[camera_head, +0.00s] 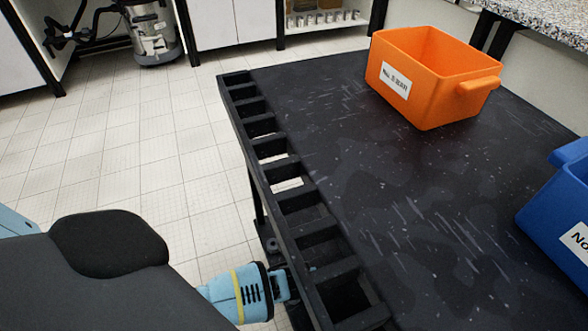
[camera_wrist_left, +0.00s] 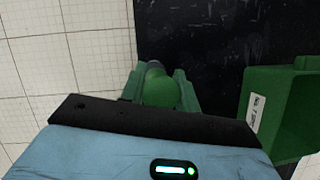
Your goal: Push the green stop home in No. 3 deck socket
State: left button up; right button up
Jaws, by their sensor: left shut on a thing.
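My left gripper (camera_head: 284,285) is low at the left edge of the dark table, beside the black slotted rail (camera_head: 282,172). In the left wrist view it is shut on a rounded green stop (camera_wrist_left: 160,91), with a dark grey part showing just beyond it. The head view does not clearly show the stop, as the gripper and rail hide it. The rail has several open rectangular slots along the table edge. I cannot tell which opening is the No. 3 deck socket, nor whether the stop touches one. My right gripper is not in view.
An orange bin (camera_head: 428,92) with a white label stands at the back of the dark table top (camera_head: 390,190). A blue bin (camera_head: 553,215) is at the right edge. A green bin (camera_wrist_left: 283,115) shows beside the gripper in the left wrist view. The table's middle is clear.

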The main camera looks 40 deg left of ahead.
pick_arm(q)
jog(key=shift+f, duration=0.55)
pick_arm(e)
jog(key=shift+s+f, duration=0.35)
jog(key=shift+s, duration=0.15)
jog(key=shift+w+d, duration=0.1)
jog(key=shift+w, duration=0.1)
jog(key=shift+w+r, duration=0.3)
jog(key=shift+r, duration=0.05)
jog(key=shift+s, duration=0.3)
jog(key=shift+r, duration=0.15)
pick_arm(q)
jog(key=shift+p, duration=0.4)
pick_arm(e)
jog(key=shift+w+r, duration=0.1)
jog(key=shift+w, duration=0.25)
